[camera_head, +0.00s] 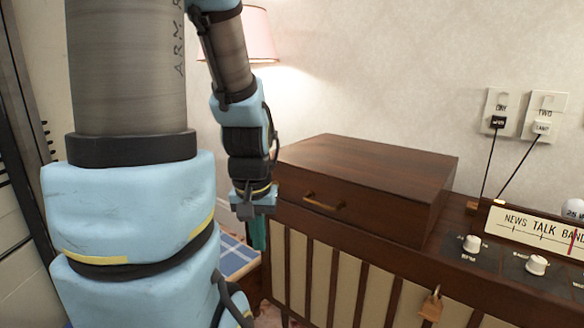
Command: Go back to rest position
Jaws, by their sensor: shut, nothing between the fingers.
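My gripper (257,234) hangs at the end of my blue and grey arm, left of the middle of the head view. It points down in front of the left end of a wooden cabinet (347,282). Its teal fingers are together and hold nothing. A brown wooden box (360,170) with a brass handle (324,202) sits on the cabinet, to the right of my gripper and apart from it. My arm's large links fill the left part of the view and hide what is behind them.
A radio panel (535,232) with white knobs lies on the right of the cabinet. Two wall sockets (497,112) have black cords. A brass padlock (431,304) hangs on the cabinet front. A pink lamp (258,36) and a blue checked cloth (236,257) show behind my arm.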

